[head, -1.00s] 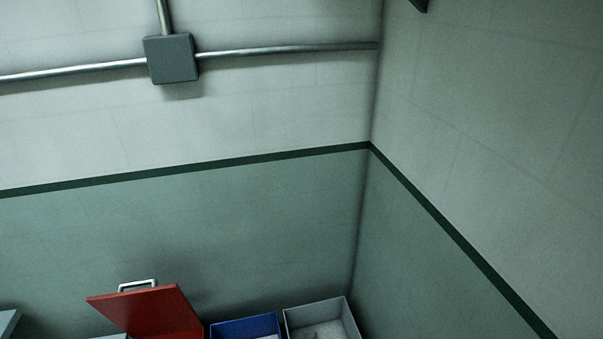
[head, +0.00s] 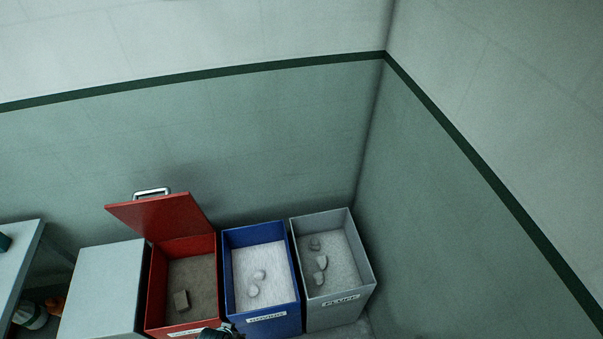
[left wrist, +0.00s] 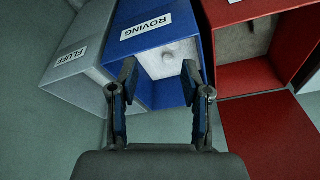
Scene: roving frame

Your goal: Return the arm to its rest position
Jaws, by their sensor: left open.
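My left gripper (left wrist: 160,85) is open, its two dark-and-blue fingers apart with nothing between them. In the left wrist view it lies in front of the blue bin labelled ROVING (left wrist: 155,35); I cannot tell its distance from the bin. In the head view, a dark part of what looks like this gripper (head: 221,332) shows at the bottom edge, by the front corners of the red bin (head: 208,275) and the blue bin (head: 268,326). The rest of that arm is out of view. My right gripper is not in view.
The blue bin and the grey FLUFF bin (head: 340,315) hold pale lumps. A pale box (head: 100,290) stands left, beside a table (head: 15,265). Walls close off the back and right.

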